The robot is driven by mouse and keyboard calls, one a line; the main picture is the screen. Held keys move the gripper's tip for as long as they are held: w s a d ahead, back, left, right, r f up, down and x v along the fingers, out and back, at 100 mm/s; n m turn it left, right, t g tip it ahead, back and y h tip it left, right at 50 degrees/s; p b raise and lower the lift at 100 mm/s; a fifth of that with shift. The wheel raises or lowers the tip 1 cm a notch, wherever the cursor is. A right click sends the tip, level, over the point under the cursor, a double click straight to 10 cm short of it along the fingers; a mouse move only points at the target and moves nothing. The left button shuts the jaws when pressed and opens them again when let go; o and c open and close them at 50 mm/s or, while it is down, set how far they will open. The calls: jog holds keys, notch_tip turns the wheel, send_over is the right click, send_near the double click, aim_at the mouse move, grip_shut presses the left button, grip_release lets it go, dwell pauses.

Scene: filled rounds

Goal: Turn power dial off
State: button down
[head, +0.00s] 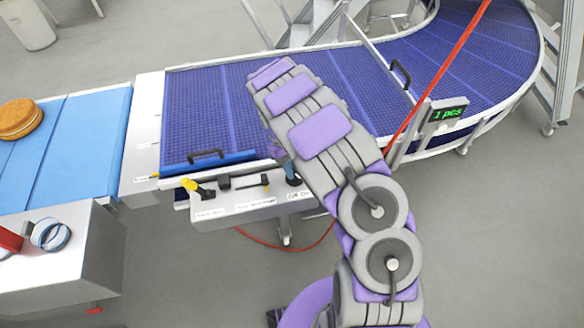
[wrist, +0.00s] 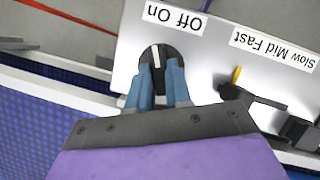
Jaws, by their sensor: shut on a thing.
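The power dial (wrist: 156,54) is a round black knob with a white mark on the grey control panel (wrist: 216,55). Its "Off On" label (wrist: 176,14) reads upside down in the wrist view. In the head view my gripper (head: 290,172) is at the right part of the panel (head: 235,205), and my arm hides much of that end.
A black speed lever (head: 250,183) and a yellow-handled control (head: 197,188) are left of the dial. The blue conveyor (head: 215,110) lies behind the panel. A "1 pcs" display (head: 447,114) stands at right, beside a red pole (head: 437,80).

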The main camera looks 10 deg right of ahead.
jog(key=m, duration=0.2)
jog(key=m+y+p, duration=0.1)
jog(key=m, duration=0.1)
jog(key=m+y+p, duration=0.1)
jog(key=m, duration=0.1)
jog(key=shift+d+r, duration=0.1)
jog(key=shift+d, duration=0.15)
jog(key=m+y+p, duration=0.1)
jog(key=m, duration=0.1)
jog(key=m+y+p, duration=0.1)
jog(key=m, duration=0.1)
jog(key=shift+d+m, duration=0.2)
jog(key=shift+m, duration=0.2)
jog(key=c, duration=1)
grip_release()
jog(key=shift+c, duration=0.2)
jog(key=p+v, duration=0.1)
jog(key=v, duration=1.6)
jog(key=shift+d+p, duration=0.25)
jog(key=shift+p, duration=0.05)
